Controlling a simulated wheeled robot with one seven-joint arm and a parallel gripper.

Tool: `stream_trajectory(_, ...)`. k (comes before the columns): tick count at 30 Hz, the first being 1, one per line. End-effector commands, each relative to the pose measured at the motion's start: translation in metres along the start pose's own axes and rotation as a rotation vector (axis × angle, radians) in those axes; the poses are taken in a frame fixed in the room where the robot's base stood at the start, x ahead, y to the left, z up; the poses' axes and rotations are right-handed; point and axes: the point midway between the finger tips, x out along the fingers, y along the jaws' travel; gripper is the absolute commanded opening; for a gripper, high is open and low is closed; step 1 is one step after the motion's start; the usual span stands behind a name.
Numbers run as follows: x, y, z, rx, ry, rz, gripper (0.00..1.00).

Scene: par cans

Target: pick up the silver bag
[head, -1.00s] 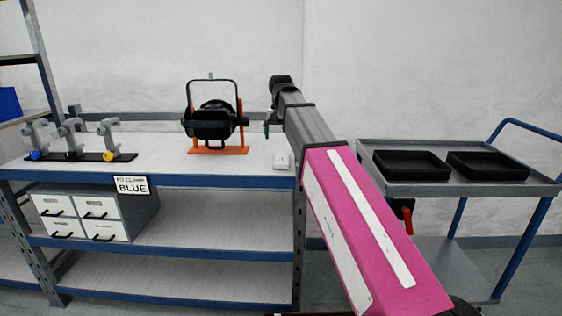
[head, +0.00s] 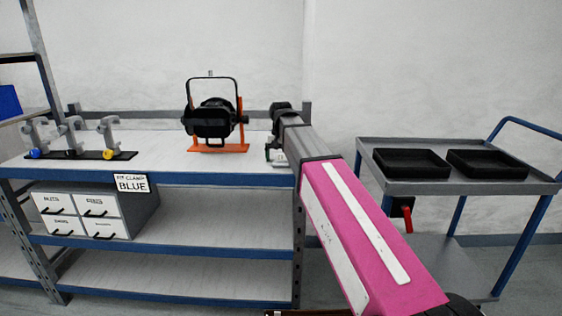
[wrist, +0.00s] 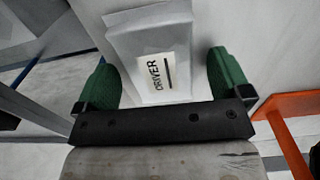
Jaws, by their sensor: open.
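The silver bag (wrist: 150,40), a pale grey packet with a white label reading DRIVER, lies on the bench top in the wrist view. My gripper (wrist: 164,80) is open, with one green finger on each side of the bag's near part.
A black par can (head: 209,121) on an orange stand (head: 218,149) is left of my gripper. Clamps (head: 71,138) stand in a row at the far left of the bench (head: 190,165). A trolley (head: 450,188) with two black trays (head: 411,163) is at right.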

Motion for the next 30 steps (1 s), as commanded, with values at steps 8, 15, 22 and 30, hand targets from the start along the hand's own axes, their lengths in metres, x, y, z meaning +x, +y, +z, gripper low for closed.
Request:
stream_trajectory(8, 0.0, 0.0, 0.0, 0.0, 0.0, 0.0, 0.57)
stream_trajectory(15, -0.001, 0.0, 0.0, 0.0, 0.0, 0.0, 0.4)
stream_trajectory(22, -0.004, 0.0, 0.0, 0.0, 0.0, 0.0, 0.4)
stream_trajectory(30, -0.033, 0.0, -0.001, 0.0, 0.002, -0.001, 0.4)
